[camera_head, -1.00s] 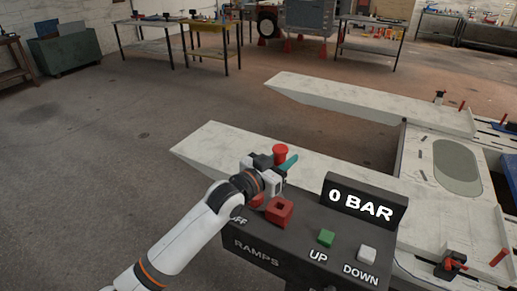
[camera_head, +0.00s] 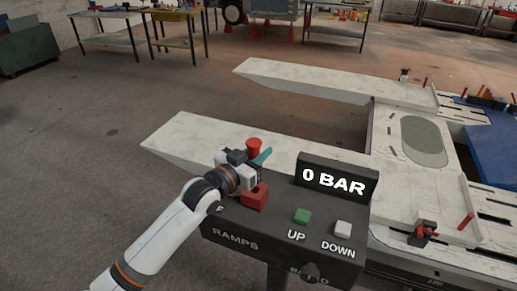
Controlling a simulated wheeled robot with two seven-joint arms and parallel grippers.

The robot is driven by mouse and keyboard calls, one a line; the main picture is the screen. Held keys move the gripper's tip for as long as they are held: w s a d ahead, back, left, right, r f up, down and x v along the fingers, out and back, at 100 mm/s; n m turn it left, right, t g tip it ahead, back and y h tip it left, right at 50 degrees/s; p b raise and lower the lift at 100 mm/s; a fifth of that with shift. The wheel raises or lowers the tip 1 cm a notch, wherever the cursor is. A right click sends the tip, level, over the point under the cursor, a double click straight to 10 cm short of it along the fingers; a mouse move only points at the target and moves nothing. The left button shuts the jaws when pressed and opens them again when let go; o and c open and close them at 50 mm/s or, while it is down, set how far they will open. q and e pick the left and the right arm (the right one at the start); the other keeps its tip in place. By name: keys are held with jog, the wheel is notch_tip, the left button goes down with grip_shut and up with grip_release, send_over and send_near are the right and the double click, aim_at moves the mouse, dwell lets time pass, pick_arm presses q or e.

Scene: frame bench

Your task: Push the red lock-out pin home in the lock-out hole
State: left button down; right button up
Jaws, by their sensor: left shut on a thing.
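The red lock-out pin (camera_head: 254,146) has a round red head, which shows above my left gripper (camera_head: 255,168). The gripper is shut on it, with a teal piece sticking out to the right beside the fingers. The pin's lower part is hidden by the fingers. A red block (camera_head: 255,198) with a dark opening in its top stands on the dark control panel just below the gripper. I take this opening as the lock-out hole. I cannot tell whether the pin's tip touches it. My right gripper is out of view.
The control panel (camera_head: 225,238) carries a green UP button (camera_head: 302,215), a white DOWN button (camera_head: 343,229) and a raised display (camera_head: 337,182) reading 0 BAR. Pale ramps (camera_head: 190,135) lie behind it. Open floor lies at left.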

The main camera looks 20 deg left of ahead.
aim_at(258, 186)
pick_arm(q)
jog(key=shift+f+b, duration=0.75)
jog(key=shift+f, duration=0.75)
jog(key=shift+p, duration=0.75)
dwell(0.5)
jog(key=shift+f+b, duration=1.9)
jog(key=shift+f, duration=1.25)
jog(key=c, duration=1.1)
grip_release()
jog(key=shift+o, duration=0.2)
jog(key=shift+s+f, duration=0.1)
jog(key=shift+f, duration=0.05)
jog(key=shift+s+a+f, duration=0.15)
jog(key=shift+s, duration=0.25)
jog(key=b+v, duration=0.2)
jog(key=v, duration=0.9)
jog(key=shift+r, duration=0.4)
